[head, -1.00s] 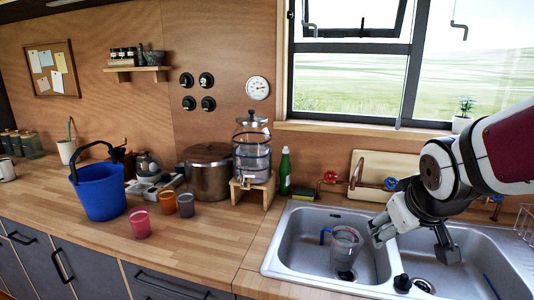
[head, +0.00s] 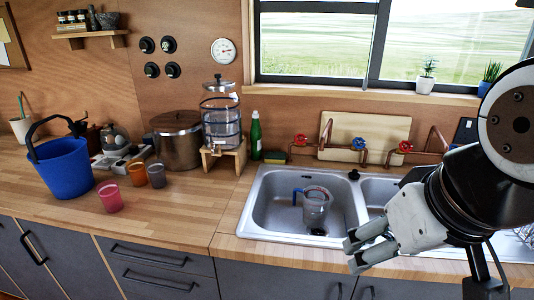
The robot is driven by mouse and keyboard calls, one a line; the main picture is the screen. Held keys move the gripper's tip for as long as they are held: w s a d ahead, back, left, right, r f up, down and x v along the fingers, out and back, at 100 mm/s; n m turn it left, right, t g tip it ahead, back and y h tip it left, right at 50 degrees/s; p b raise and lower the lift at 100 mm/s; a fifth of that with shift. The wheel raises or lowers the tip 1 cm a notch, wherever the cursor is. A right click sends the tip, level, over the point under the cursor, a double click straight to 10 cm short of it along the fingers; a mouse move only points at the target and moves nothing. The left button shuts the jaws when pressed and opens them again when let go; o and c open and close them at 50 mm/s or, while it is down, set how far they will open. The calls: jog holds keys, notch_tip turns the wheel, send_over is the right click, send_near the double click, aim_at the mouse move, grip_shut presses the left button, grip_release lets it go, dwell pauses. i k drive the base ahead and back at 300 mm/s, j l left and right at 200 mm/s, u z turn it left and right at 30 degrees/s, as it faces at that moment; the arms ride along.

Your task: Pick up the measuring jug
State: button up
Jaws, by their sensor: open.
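The measuring jug (head: 317,208) is clear with a blue handle on its left side. It stands in the left basin of the steel sink (head: 262,222), near the drain. My gripper (head: 362,254) is in front of the sink's front edge, to the right of and nearer than the jug. Its fingers are apart and empty, pointing left, and it does not touch the jug. My wrist and arm hide much of the right basin.
Copper pipes with taps (head: 360,144) run behind the sink. A green bottle (head: 255,136) and a glass dispenser (head: 221,118) stand at the back left. A blue bucket (head: 62,168) and several cups are farther left.

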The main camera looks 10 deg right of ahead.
aim_at(309, 206)
jog(key=u, duration=1.25)
jog(key=j+z, duration=0.15)
jog(key=z, duration=0.3)
jog(key=k+j+z, duration=0.1)
jog(key=z, duration=0.4)
jog(key=k+j+z, duration=0.1)
jog(key=z, duration=0.35)
jog(key=j, duration=0.1)
